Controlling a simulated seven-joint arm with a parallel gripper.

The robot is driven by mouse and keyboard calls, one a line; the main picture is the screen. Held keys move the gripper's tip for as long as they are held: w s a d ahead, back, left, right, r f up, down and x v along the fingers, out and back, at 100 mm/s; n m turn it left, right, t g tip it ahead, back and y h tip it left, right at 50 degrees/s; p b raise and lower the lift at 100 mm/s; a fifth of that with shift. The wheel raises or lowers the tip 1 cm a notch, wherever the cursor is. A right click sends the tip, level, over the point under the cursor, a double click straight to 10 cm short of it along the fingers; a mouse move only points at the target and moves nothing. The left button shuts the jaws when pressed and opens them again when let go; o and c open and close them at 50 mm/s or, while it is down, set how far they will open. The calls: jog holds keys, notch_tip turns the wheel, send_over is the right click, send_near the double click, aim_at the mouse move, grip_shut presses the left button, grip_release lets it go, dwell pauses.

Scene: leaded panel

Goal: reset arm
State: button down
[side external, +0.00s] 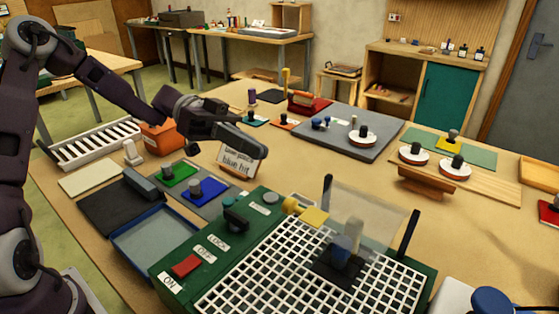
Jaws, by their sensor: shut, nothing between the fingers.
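My gripper (262,148) is shut and empty. It hangs in the air over the middle-left of the workbench, in front of a small card sign (238,161) that it partly overlaps in the view. My arm reaches in from the left edge. The green machine (160,269) with a white grid top (262,275) stands at the front. It has a red switch (186,265) and labels that read LOCK, OFF and ON.
Left of the machine lie a blue-rimmed tray (150,246), a green pad (180,173) and a blue pad (206,194) with knobs. A grey board (345,150) with a white disc (361,137) lies behind. A wooden block (433,186) is at right. Bare tabletop shows around the middle.

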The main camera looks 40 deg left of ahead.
jog(key=a, duration=0.5)
jog(key=s+d+f+n+g+y, duration=0.1)
jog(key=s+d+f+n+y, duration=0.1)
jog(key=s+y, duration=0.3)
jog(key=s+d+f+n+g+y, duration=0.1)
jog(key=s+d+f+n+y, duration=0.15)
jog(key=s+y, duration=0.3)
jog(key=s+a+r+n+t+y, duration=0.3)
jog(key=s+a+n+t+y, duration=0.3)
jog(key=s+a+n+t, duration=0.1)
jog(key=s+n+t, duration=0.1)
jog(key=s+n, duration=0.1)
jog(key=s, duration=0.1)
jog(key=shift+s+a+r, duration=0.2)
jog(key=shift+s, duration=0.15)
